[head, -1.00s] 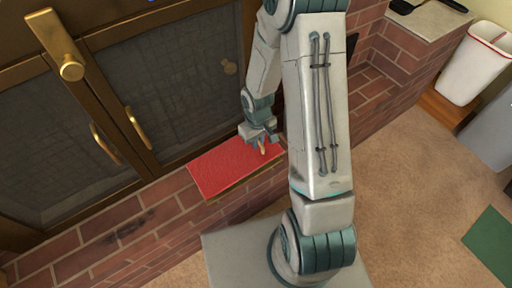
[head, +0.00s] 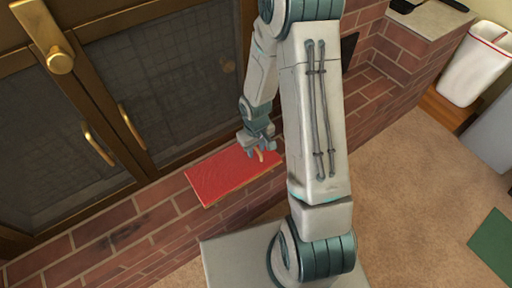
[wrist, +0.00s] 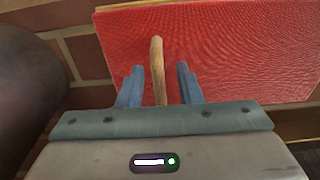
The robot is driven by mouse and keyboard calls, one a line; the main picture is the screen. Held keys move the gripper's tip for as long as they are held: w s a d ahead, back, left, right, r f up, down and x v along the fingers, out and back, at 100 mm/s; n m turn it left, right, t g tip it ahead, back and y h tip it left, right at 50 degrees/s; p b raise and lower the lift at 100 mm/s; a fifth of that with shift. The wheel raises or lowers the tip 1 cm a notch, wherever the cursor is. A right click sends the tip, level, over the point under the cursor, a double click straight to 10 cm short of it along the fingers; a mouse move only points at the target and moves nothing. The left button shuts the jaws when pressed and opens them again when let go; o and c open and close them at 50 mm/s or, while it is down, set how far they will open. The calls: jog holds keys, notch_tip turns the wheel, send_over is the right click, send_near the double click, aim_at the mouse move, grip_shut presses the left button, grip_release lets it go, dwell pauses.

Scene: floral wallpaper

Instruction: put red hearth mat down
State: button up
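The red hearth mat (head: 222,177) is a flat rectangle lying along the brick hearth ledge in front of the glass doors. In the wrist view its red textured face (wrist: 225,50) fills the upper right. A tan wooden peg-like handle (wrist: 158,70) stands out from the mat; it also shows in the head view (head: 260,155). My gripper (wrist: 160,75) is at the mat's right end, with a finger on each side of the handle. Small gaps show between both fingers and the handle, so the gripper looks open. The mat's underside is hidden.
The brass-framed doors (head: 78,90) with handles (head: 133,128) rise behind the ledge. Brick (head: 105,222) is bare left of the mat. A white bin (head: 475,65) and a green mat (head: 494,245) are at the right. The tan carpet (head: 415,200) between is clear.

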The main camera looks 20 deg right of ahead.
notch_tip(320, 180, up, 12)
jog(key=p, duration=0.5)
jog(key=s+r+m+t, duration=0.1)
jog(key=s+r+m, duration=0.2)
jog(key=s+r, duration=1.1)
notch_tip(320, 180, up, 4)
jog(key=shift+a+f, duration=0.15)
jog(key=shift+f, duration=0.05)
